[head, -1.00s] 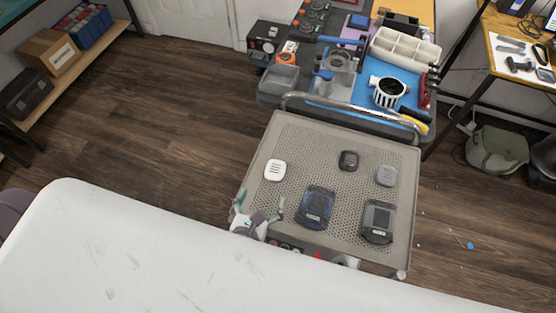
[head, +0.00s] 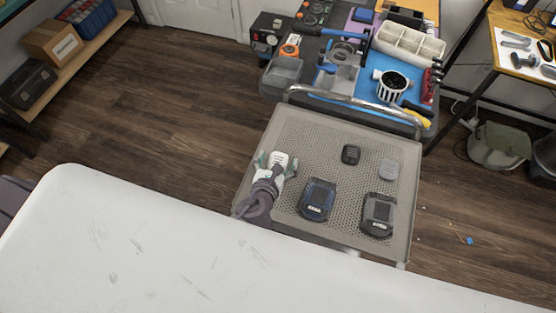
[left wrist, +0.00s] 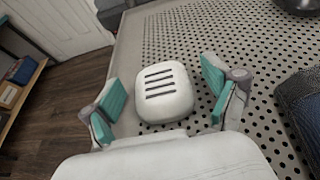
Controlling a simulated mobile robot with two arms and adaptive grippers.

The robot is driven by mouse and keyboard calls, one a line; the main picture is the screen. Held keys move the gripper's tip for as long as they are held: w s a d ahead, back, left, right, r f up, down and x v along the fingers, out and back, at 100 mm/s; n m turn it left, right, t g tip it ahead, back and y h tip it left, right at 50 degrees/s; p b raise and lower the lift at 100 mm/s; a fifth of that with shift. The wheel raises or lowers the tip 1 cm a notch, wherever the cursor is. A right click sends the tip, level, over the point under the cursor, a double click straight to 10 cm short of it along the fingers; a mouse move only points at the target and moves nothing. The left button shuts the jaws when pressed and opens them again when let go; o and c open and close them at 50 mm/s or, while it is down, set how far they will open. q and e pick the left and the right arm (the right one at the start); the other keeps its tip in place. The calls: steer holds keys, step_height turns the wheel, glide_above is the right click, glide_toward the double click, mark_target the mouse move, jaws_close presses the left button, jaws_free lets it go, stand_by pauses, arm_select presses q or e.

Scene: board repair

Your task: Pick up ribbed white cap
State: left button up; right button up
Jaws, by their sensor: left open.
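The ribbed white cap (head: 279,159) lies on the perforated grey tray at its left side. In the left wrist view the cap (left wrist: 165,92) is a rounded white square with several dark slots. My left gripper (head: 277,163) is open over the cap. In the left wrist view its teal fingertips (left wrist: 163,90) stand on either side of the cap, with gaps between pads and cap. My right gripper is not in view.
The perforated tray (head: 300,138) also holds a black cap (head: 351,154), a grey cap (head: 389,169), a blue device (head: 316,199) and a grey device (head: 379,213). A metal handle (head: 350,100) edges the tray's far side. A cluttered workbench stands behind.

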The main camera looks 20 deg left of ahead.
arm_select(q)
steer(key=c, duration=1)
steer(key=shift+r, duration=0.15)
